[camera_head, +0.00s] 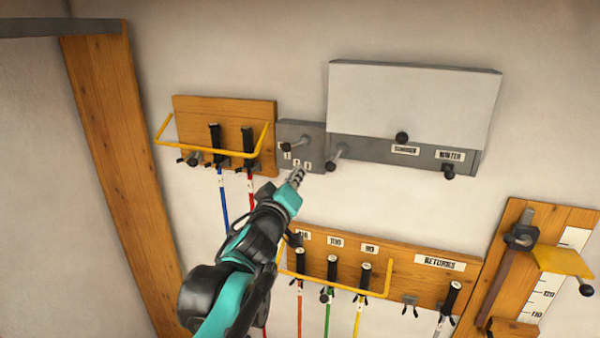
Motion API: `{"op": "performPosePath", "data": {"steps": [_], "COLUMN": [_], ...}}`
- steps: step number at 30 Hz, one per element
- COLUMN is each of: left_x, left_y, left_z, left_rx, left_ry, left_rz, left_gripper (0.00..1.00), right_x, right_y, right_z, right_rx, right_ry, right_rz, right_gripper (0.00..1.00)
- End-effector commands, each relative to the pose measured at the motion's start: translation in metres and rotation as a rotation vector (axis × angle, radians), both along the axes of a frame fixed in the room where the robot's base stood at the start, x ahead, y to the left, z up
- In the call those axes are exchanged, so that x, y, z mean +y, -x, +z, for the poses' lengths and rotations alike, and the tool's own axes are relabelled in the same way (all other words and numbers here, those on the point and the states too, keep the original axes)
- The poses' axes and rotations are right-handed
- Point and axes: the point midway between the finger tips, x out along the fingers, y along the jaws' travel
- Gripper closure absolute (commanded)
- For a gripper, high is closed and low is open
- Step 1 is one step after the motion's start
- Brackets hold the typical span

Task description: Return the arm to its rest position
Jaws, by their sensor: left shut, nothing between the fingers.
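My left arm comes up from the bottom of the head view, teal and black. Its gripper (297,177) is shut and empty, its fingertips pointing up toward the lower edge of a small grey numbered plate (290,133) with a lever. I cannot tell whether the fingertips touch the plate. My right gripper is not in view.
A wooden rack (245,95) with a yellow bar holds black-handled poles at upper left. A lower rack (400,262) marked RETURNS holds several more poles, close beside my arm. A grey-white box (410,95) with knobs hangs above. A measuring board (575,240) stands right.

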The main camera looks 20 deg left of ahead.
Motion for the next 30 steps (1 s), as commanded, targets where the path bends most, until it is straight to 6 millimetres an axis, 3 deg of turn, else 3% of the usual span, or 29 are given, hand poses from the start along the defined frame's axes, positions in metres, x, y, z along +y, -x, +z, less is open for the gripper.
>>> {"op": "performPosePath", "data": {"steps": [11, 14, 16, 20, 25, 30], "left_x": [0.000, 0.002, 0.006, 0.019, 0.030, 0.025], "left_y": [0.000, 0.003, 0.009, 0.032, 0.076, 0.126], "left_z": [0.000, -0.013, -0.038, -0.120, -0.253, -0.380], "left_rx": [0.000, 0.012, 0.038, 0.146, 0.361, 0.581], "left_ry": [0.000, -0.010, -0.034, -0.114, -0.251, -0.384], "left_rz": [0.000, 0.011, 0.035, 0.101, 0.144, 0.089], "left_gripper": [1.00, 1.00, 1.00, 1.00, 1.00, 1.00], "right_x": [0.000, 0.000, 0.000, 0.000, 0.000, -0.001], "right_y": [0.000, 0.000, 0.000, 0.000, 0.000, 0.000], "right_z": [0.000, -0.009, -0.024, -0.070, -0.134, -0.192], "right_rx": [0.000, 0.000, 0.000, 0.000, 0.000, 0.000], "right_ry": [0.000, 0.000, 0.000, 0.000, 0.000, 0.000], "right_rz": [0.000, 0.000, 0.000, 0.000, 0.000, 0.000], "right_gripper": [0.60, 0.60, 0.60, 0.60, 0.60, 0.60]}}
